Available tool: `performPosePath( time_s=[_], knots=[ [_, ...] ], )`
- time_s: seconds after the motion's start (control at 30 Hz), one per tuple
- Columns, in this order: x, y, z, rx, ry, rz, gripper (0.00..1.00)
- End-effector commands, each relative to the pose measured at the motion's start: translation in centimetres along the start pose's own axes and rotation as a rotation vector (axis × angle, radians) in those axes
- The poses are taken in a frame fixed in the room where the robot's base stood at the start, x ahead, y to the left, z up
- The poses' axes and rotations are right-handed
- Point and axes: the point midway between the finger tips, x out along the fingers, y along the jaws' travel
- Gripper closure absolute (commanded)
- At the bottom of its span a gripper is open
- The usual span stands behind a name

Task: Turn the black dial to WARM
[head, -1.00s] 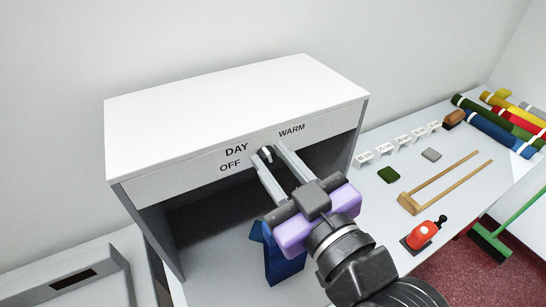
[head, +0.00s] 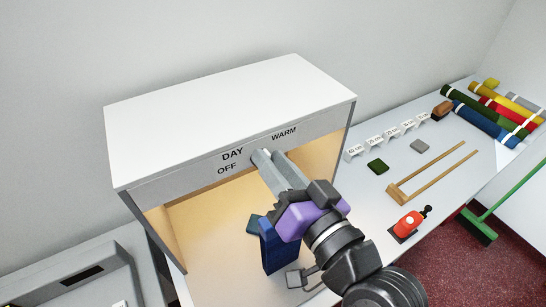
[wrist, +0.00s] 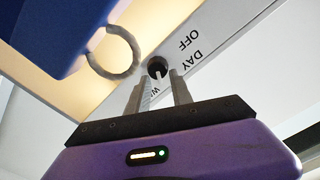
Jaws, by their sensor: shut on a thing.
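The black dial (wrist: 157,67) sits on the front panel (head: 200,178) of a white light box, below the lettering OFF, DAY and WARM. In the head view the fingers hide it. My gripper (head: 262,155) reaches up to the panel from below right and is shut on the dial. In the wrist view its two grey fingers (wrist: 158,78) stand on either side of the dial. The gripper is rolled over. The dial's pointer mark is hidden. WARM (head: 284,133) is the rightmost label. The box's inside (head: 205,225) glows warm yellow.
A blue piece (head: 270,248) stands in the box below my gripper; the wrist view shows a blue piece (wrist: 45,35) with a grey ring close by. Number cards (head: 390,135), a wooden fork-shaped frame (head: 405,190), a red item (head: 408,224) and fabric rolls (head: 485,125) lie on the right counter.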

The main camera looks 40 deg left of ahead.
Motion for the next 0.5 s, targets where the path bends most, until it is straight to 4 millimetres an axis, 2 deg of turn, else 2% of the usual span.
performPosePath(
  time_s=[0.5],
  knots=[
    [0.00,0.11,0.15,0.038,-0.003,0.001,1.00]
  ],
)
